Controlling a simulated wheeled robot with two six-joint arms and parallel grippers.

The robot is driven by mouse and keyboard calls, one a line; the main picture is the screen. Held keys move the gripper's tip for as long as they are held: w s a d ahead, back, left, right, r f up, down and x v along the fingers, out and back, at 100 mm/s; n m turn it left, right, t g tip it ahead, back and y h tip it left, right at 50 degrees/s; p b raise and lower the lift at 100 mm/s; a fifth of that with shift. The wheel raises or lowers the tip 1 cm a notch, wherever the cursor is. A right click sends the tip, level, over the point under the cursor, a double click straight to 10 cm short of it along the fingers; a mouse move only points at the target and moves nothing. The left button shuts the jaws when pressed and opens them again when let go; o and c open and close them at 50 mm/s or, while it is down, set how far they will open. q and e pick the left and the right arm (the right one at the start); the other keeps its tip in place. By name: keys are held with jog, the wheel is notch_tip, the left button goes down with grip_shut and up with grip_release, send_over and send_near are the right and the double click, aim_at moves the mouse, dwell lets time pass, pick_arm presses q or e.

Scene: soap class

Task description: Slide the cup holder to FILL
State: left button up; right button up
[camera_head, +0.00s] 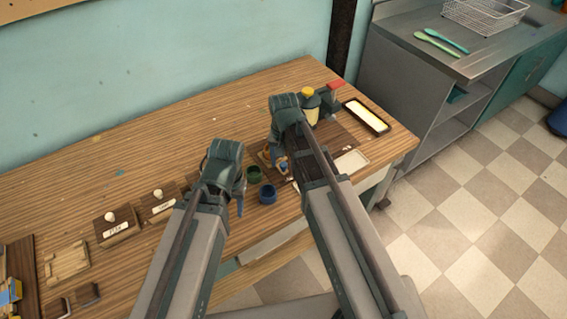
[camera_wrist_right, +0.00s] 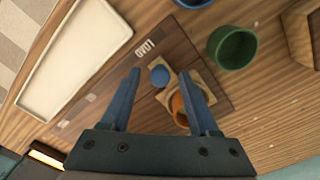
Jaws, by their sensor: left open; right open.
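The cup holder (camera_wrist_right: 199,93) is a small light wooden plate on a dark wooden board (camera_wrist_right: 110,95). It has a blue knob (camera_wrist_right: 159,75) and carries an orange cup (camera_wrist_right: 178,106). A white label, apparently LOAD, is on the board beside the knob end. My right gripper (camera_wrist_right: 159,74) is open, with its fingertips on either side of the knob; whether they touch it I cannot tell. In the head view my right gripper (camera_head: 283,167) hides much of the holder. My left gripper (camera_head: 240,195) is open and empty, left of the cups.
A green cup (camera_head: 253,174) and a blue cup (camera_head: 267,196) stand near the table's front edge, between my grippers. A white tray (camera_head: 350,161) lies right of my right arm. Table at back left is clear.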

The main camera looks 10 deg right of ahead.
jog(key=shift+c, duration=0.3)
grip_shut()
dwell(1.1)
